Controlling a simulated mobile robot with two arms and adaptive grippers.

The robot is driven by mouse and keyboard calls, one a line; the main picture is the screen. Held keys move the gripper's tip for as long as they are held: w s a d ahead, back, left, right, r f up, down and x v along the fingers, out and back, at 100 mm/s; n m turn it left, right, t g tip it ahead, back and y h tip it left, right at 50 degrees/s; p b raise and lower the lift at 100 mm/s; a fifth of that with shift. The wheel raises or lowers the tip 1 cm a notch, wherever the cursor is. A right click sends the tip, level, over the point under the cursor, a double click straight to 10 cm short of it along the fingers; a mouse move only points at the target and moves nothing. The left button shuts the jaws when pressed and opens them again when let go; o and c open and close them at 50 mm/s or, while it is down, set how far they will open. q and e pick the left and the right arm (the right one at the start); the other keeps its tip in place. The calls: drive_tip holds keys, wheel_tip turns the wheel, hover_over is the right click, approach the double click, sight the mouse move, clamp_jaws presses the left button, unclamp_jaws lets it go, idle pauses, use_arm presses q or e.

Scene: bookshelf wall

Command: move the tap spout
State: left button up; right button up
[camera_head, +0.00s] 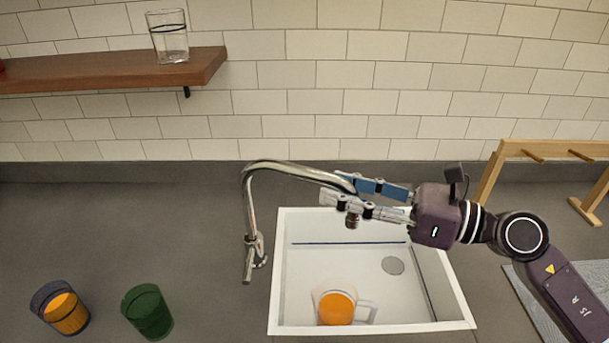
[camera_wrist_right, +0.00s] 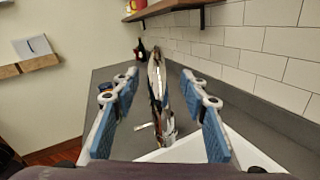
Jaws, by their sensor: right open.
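The chrome tap spout (camera_head: 290,169) arches from its base left of the white sink (camera_head: 372,327) to over the basin, with its nozzle end (camera_head: 352,221) hanging down near the fingers. My right gripper (camera_head: 330,188) reaches in from the right at the spout's outer end. Its blue-padded fingers are open. In the right wrist view, the spout (camera_wrist_right: 157,90) stands between the two spread fingers of my right gripper (camera_wrist_right: 160,78), with gaps visible on both sides. In the head view the fingers partly hide the spout's end. My left gripper is not in view.
An orange-filled glass mug (camera_head: 335,307) is in the sink. A dark cup with orange contents (camera_head: 66,311) and a green cup (camera_head: 148,311) stand left on the counter. A wooden rack (camera_head: 540,149) stands at right. A shelf (camera_head: 110,70) holds a clear glass (camera_head: 168,38).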

sight(304, 179)
drive_tip(key=p+x, duration=0.1)
drive_tip(key=x, duration=0.1)
drive_tip(key=p+x, duration=0.1)
drive_tip(key=x, duration=0.1)
drive_tip(key=p+x, duration=0.1)
drive_tip(key=x, duration=0.1)
drive_tip(key=shift+a+r, duration=0.15)
drive_tip(key=shift+r, duration=0.1)
drive_tip(key=shift+w+a+f, duration=0.1)
drive_tip(key=shift+a+f, duration=0.05)
drive_tip(key=shift+a, duration=0.2)
drive_tip(key=shift+c, duration=0.3)
clamp_jaws()
